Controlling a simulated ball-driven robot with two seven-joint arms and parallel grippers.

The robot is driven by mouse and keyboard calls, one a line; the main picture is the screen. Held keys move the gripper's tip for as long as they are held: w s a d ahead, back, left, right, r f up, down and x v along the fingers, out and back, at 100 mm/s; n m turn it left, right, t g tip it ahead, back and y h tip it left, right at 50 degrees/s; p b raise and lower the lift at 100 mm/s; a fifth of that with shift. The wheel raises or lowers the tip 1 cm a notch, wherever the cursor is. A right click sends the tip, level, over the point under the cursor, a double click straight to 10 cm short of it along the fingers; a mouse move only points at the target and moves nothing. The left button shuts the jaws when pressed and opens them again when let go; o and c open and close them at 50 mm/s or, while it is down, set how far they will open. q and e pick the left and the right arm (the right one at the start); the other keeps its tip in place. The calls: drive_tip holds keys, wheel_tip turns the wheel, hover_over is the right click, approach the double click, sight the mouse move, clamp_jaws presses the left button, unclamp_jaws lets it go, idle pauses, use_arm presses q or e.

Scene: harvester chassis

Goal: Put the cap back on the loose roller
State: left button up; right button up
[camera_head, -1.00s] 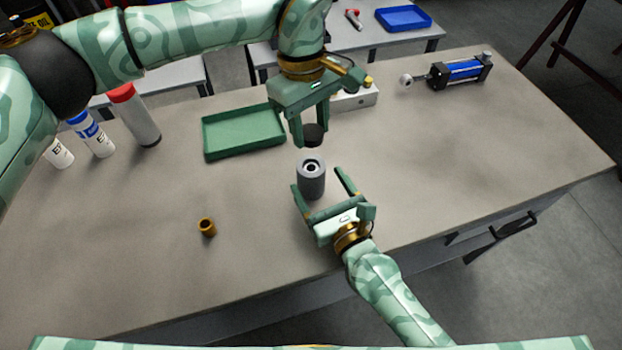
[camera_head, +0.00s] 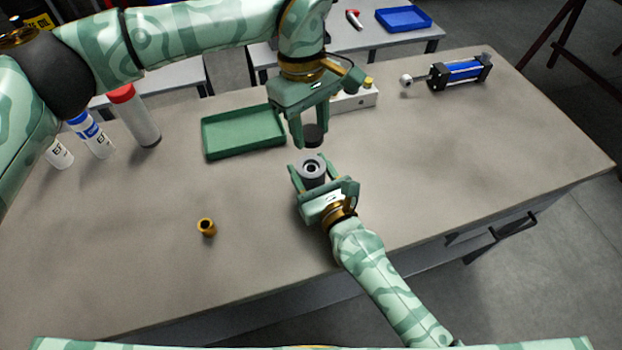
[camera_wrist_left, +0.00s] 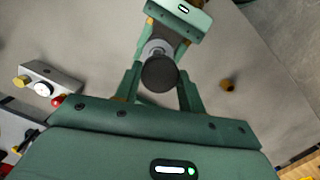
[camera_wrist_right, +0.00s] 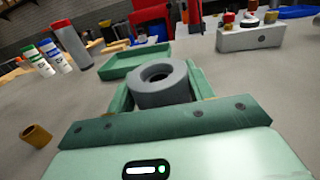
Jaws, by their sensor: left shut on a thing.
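The loose roller (camera_head: 313,173) is a grey cylinder with a dark hole in its top, standing upright on the workbench. It also shows in the right wrist view (camera_wrist_right: 161,88). My left gripper (camera_head: 311,142) points down, shut on the dark round cap (camera_head: 313,133), which hangs above and slightly behind the roller in the head view. The cap covers part of the roller in the left wrist view (camera_wrist_left: 160,74). My right gripper (camera_head: 310,165) is low, with one finger on each side of the roller; it looks open, and finger contact is hard to tell.
A green tray (camera_head: 206,142) lies left of my left gripper. A brass bushing (camera_head: 206,227) sits to the front left. A grey box with knobs (camera_head: 358,99) and a blue cylinder (camera_head: 460,70) stand at the back right. Bottles (camera_head: 139,118) stand at the left.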

use_arm(q)
hover_over(311, 170)
drive_tip(key=shift+w+f, duration=0.2)
drive_tip(key=shift+f, duration=2.25)
drive_tip(key=shift+f, duration=0.1)
drive_tip(key=shift+f, duration=0.8)
drive_tip(key=shift+f, duration=0.55)
drive_tip(key=shift+a+f, duration=0.2)
drive_tip(key=shift+f, duration=0.2)
drive_tip(key=shift+d+r, duration=0.1)
drive_tip(key=shift+r, duration=0.45)
drive_tip(key=shift+r, duration=0.25)
